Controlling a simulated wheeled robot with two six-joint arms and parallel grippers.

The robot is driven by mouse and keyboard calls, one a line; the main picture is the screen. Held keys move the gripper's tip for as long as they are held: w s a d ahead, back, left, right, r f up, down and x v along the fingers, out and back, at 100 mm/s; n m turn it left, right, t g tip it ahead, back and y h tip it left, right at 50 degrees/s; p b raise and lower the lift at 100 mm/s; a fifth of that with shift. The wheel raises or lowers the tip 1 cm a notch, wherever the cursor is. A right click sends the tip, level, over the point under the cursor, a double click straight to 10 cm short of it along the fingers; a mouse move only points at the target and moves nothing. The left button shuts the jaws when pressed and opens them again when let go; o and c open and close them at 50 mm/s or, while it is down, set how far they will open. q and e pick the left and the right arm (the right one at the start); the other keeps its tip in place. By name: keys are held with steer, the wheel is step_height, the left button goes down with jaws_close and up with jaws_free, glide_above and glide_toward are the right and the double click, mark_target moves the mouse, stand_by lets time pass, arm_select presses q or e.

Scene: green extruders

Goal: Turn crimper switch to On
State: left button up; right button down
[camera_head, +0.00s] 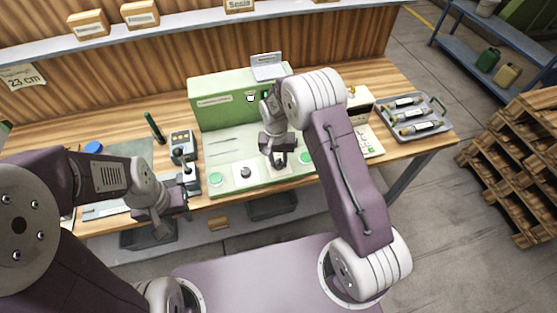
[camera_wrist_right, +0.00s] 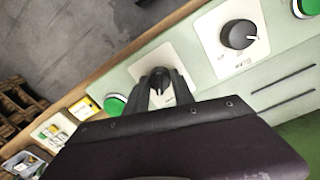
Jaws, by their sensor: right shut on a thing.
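The green machine (camera_head: 222,112) stands on the bench, with a pale green front panel carrying two black rotary switches on white plates. My right gripper (camera_head: 279,160) is over the right-hand switch. In the right wrist view its two fingers (camera_wrist_right: 160,80) are closed around this rotary switch (camera_wrist_right: 157,92), which they partly hide. Its label and exact turn are unclear. The other rotary switch (camera_wrist_right: 239,34) is free, and it also shows in the head view (camera_head: 246,172). My left gripper (camera_head: 166,217) hangs by the bench's front edge, away from the panel; its jaw opening is unclear.
Green buttons (camera_head: 215,180) (camera_wrist_right: 115,104) flank the switches. A grey device (camera_head: 183,147) stands left of the panel. A metal tray (camera_head: 412,116) with several cylinders lies at the bench's right end. A shelf (camera_head: 190,32) with boxes runs above.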

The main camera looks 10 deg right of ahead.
mark_target(277, 162)
steer(key=c, duration=1.2)
jaws_free()
steer(key=shift+w+r, duration=0.15)
steer(key=shift+w, duration=0.05)
steer(key=shift+o, duration=0.6)
steer(key=shift+s, duration=0.15)
step_height(277, 162, up, 9)
steer(key=b, duration=0.1)
steer(key=shift+a, duration=0.2)
